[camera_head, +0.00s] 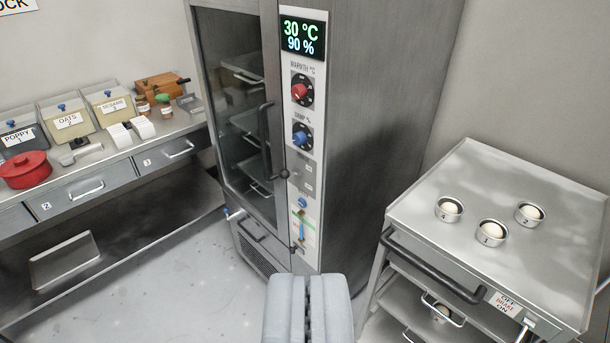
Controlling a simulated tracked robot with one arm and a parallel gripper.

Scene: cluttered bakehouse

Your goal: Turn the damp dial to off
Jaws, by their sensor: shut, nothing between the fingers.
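The damp dial (301,137) is a blue knob on a dark square plate, labelled "DAMP %", on the front panel of the tall steel cabinet (375,120). Above it sits the red warmth dial (300,91), and above that a display (303,38) reads 30 °C and 90 %. The dial's exact pointer setting is too small to read. My gripper (307,282) is at the bottom middle of the picture, its two pale fingers shut and empty. It is below the dial in the picture and apart from the cabinet front.
A steel trolley (415,213) with several small tins stands at the right. At the left is a counter with drawers (90,188), ingredient bins and a red pot (25,170). The cabinet's glass door (232,100) has a dark handle (266,140). Floor (180,280) shows clear at centre left.

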